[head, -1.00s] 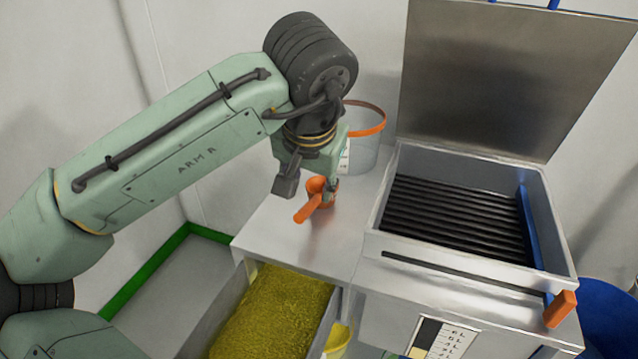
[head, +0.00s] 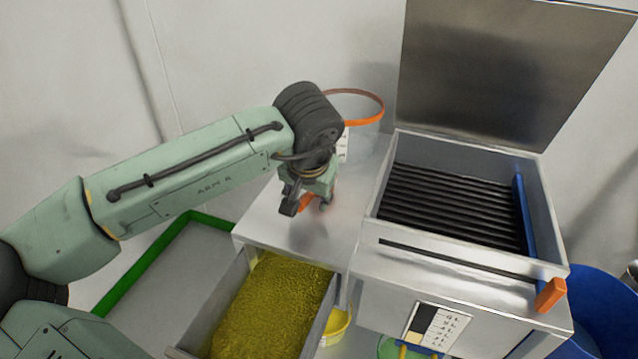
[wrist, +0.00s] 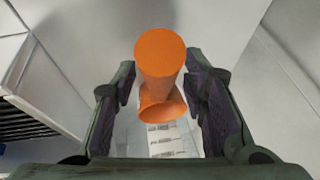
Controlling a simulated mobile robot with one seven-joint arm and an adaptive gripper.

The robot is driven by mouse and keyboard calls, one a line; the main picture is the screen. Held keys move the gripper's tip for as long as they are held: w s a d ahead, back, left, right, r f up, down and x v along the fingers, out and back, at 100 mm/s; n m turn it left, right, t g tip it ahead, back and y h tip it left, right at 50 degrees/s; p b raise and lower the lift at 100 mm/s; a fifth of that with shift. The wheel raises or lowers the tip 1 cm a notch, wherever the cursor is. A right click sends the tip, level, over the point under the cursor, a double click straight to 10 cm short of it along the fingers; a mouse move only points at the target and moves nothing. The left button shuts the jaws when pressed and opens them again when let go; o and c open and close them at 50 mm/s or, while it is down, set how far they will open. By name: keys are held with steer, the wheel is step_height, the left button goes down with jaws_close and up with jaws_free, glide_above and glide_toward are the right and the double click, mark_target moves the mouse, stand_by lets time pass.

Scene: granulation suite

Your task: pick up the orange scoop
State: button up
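The orange scoop (head: 305,202) is on the steel worktop, partly hidden behind my gripper in the head view. In the wrist view the scoop (wrist: 160,55) is between my two fingers, with its round end toward the camera and a flared part beyond. My gripper (head: 308,207) is low over the worktop around the scoop.
A clear bucket with an orange rim (head: 377,121) stands just behind. To the right is an open steel machine (head: 372,210) with black bars and a raised lid (head: 470,75). Below the worktop (head: 268,222) is a bin of yellow granules (head: 270,310). The worktop's front is bare.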

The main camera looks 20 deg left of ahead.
steer(key=shift+c, duration=0.5)
jaws_close()
